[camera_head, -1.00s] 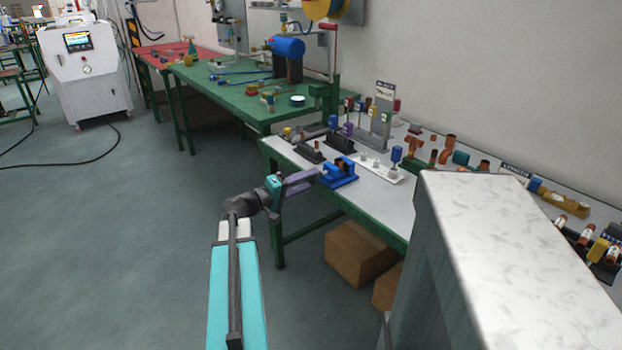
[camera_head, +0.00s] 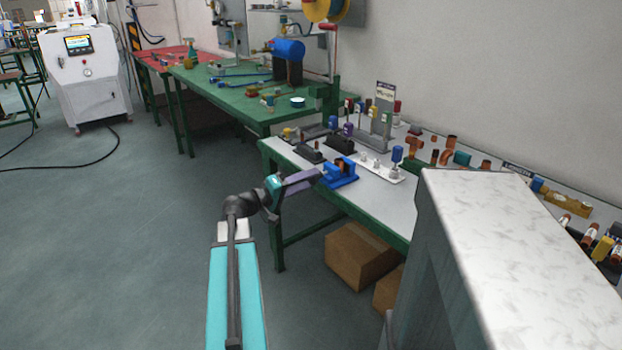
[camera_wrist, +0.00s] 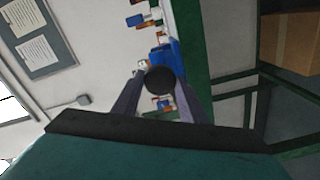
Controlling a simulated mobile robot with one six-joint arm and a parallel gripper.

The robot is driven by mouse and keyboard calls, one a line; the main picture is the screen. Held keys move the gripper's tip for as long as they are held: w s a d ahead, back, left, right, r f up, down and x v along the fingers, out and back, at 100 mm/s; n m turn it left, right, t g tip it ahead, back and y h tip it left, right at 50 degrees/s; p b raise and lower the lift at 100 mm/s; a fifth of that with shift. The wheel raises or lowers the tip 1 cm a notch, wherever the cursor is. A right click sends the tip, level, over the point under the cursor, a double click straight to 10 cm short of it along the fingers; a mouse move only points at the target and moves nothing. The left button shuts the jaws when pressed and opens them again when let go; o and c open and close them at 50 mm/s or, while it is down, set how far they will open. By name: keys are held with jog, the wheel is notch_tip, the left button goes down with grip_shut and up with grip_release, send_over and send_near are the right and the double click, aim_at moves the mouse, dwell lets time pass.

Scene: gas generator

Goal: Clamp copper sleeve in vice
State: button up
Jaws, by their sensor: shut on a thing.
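The blue vice (camera_head: 342,180) sits at the near left edge of the white-topped bench. A small brownish piece shows at its jaws, too small to tell if it is the copper sleeve. My gripper (camera_head: 320,176) reaches the vice from the left. In the wrist view, my gripper (camera_wrist: 158,92) is shut on a dark round piece (camera_wrist: 160,80), seen end-on between the two fingers. Part of the blue vice (camera_wrist: 168,52) shows just beyond it. I cannot tell whether the dark piece is part of the vice. It hides much of the vice there.
A white strip (camera_head: 385,172) with small fittings and a blue-topped piece lies right of the vice. Black holders (camera_head: 308,153) stand behind it. Copper fittings (camera_head: 414,143) lie farther back. Cardboard boxes (camera_head: 358,262) are under the bench.

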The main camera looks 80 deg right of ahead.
jog(key=shift+f+m+b, duration=0.1)
jog(key=shift+m+b, duration=0.2)
jog(key=shift+b, duration=0.45)
dwell(0.5)
jog(key=o, duration=1.1)
jog(key=shift+p, duration=0.3)
jog(key=shift+n+p, duration=2.35)
jog(key=shift+n, duration=0.45)
